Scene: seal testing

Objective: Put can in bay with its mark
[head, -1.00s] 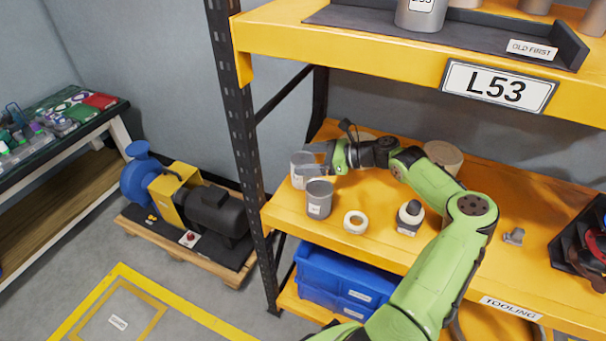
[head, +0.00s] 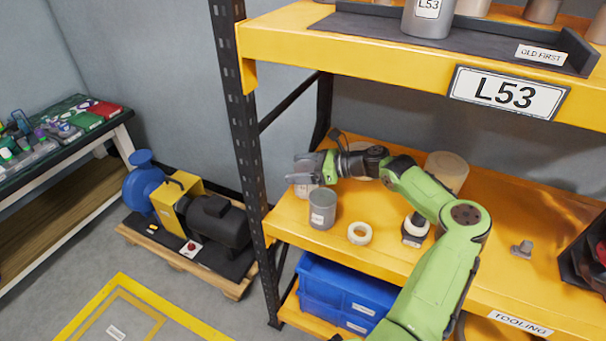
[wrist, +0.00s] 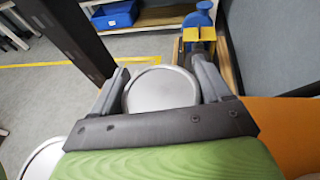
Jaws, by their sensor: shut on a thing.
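My gripper (head: 301,176) is shut on a grey can at the left end of the orange middle shelf. The can's round pale lid (wrist: 160,88) shows between the two fingers in the wrist view. In the head view the fingers cover most of it, so its mark is hidden, and I cannot tell whether it touches the shelf. On the upper shelf, a labelled can (head: 428,18) stands in a dark tray (head: 395,29) above the L53 sign (head: 508,94).
A cream tape roll (head: 360,233), a small dark-and-white item (head: 415,229) and a tan cylinder (head: 447,171) share the middle shelf. A dark upright post (head: 243,130) stands at its left end. A blue bin (head: 345,290) sits below; a pump (head: 190,212) stands left.

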